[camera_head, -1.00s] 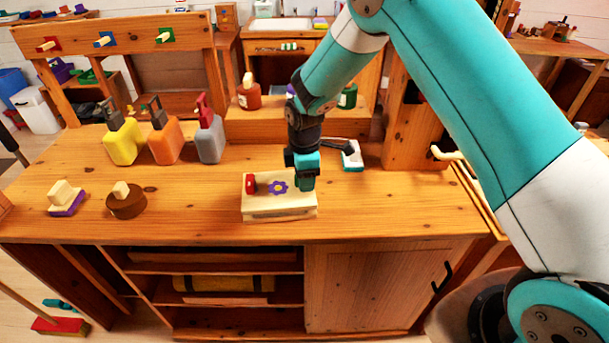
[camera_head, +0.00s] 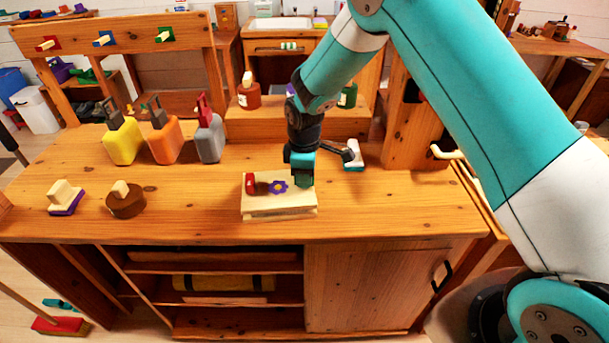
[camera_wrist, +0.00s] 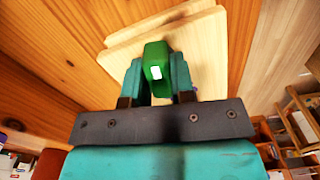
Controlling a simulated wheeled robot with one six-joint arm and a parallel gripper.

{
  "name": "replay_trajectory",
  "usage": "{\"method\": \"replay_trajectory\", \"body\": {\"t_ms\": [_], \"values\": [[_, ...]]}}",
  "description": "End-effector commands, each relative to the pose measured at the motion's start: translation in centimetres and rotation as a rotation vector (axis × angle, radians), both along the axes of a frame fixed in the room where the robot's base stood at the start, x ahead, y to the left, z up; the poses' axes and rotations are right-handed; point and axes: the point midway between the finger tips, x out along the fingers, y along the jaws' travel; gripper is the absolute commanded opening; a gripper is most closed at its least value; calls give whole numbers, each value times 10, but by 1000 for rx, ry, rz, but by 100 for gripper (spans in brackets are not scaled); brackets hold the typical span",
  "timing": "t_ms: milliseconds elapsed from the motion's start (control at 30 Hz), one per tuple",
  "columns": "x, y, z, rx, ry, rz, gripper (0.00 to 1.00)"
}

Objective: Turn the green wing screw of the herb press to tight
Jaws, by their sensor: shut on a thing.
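The herb press (camera_head: 280,207) is a pale wooden block near the front edge of the workbench. A red wing screw (camera_head: 250,183) stands at its left end and a purple flower shape (camera_head: 278,187) lies near its middle. My gripper (camera_head: 304,182) is over the right end of the press. In the wrist view my gripper (camera_wrist: 157,78) is shut on the green wing screw (camera_wrist: 156,60), with a teal finger on each side of it. A small white mark shows on the screw.
Yellow (camera_head: 123,142), orange (camera_head: 164,142) and grey (camera_head: 210,142) bottles stand at the back left of the bench. A brown round block (camera_head: 126,203) and a purple-based block (camera_head: 66,199) lie at the left. A white and teal tool (camera_head: 353,157) lies behind my gripper.

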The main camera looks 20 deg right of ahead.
Motion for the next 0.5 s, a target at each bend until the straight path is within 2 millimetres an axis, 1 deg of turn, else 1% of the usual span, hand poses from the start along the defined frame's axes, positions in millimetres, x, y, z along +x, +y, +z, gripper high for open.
{"method": "replay_trajectory", "body": {"t_ms": [500], "values": [[1,0,1,0,-1,-490,0]]}}
